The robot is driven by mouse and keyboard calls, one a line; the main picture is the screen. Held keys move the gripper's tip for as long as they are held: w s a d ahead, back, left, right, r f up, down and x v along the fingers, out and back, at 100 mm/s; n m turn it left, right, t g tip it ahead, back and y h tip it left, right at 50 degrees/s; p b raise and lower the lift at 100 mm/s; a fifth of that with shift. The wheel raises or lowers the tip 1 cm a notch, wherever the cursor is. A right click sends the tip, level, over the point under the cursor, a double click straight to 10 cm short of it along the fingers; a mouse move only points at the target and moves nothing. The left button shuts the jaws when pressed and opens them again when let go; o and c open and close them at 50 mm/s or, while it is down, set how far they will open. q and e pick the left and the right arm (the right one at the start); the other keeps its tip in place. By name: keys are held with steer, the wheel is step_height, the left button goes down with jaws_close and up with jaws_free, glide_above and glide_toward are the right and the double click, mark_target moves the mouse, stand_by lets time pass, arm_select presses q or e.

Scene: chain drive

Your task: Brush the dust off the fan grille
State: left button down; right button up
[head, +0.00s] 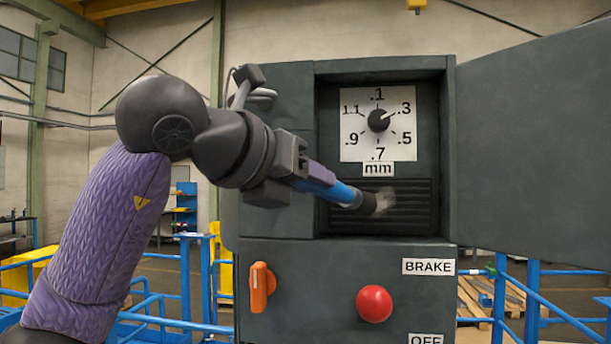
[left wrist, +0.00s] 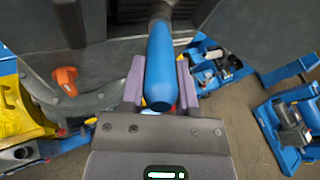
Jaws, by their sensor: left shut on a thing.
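The fan grille (head: 410,208) is a dark slatted panel in the cabinet recess, below the dial. A pale grey dust patch (head: 384,200) shows on its left-middle part. My left gripper (head: 312,180) is shut on the blue handle of a brush (head: 338,192). The brush's dark head (head: 367,205) is at the grille, beside the dust; I cannot tell whether the bristles touch. In the left wrist view the blue brush handle (left wrist: 160,65) lies between the two purple fingers (left wrist: 160,85). My right gripper is not in view.
The dark cabinet (head: 335,260) has an open door (head: 535,150) on the right. A dial (head: 379,120) sits above the grille. An orange switch handle (head: 261,287) and a red button (head: 374,304) stick out below. Blue railings (head: 535,300) stand behind.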

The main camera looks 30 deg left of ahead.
arm_select(q)
steer(key=shift+w+a+p, duration=0.15)
steer(key=shift+w+p, duration=0.15)
steer(key=shift+w, duration=0.25)
stand_by(0.4)
steer(key=shift+w+d, duration=0.55)
steer(key=shift+d, duration=1.45)
steer(key=shift+s+a, duration=0.3)
steer(key=shift+a, duration=0.75)
steer(key=shift+s+a, duration=0.25)
steer(key=shift+a, duration=0.75)
steer(key=shift+s+d+b, duration=0.15)
steer(key=shift+s+b, duration=0.2)
steer(key=shift+s, duration=0.05)
steer(key=s, duration=0.2)
steer(key=s+d+b, duration=0.1)
steer(key=s, duration=0.1)
steer(key=shift+s+d, duration=0.2)
steer(key=shift+s, duration=0.2)
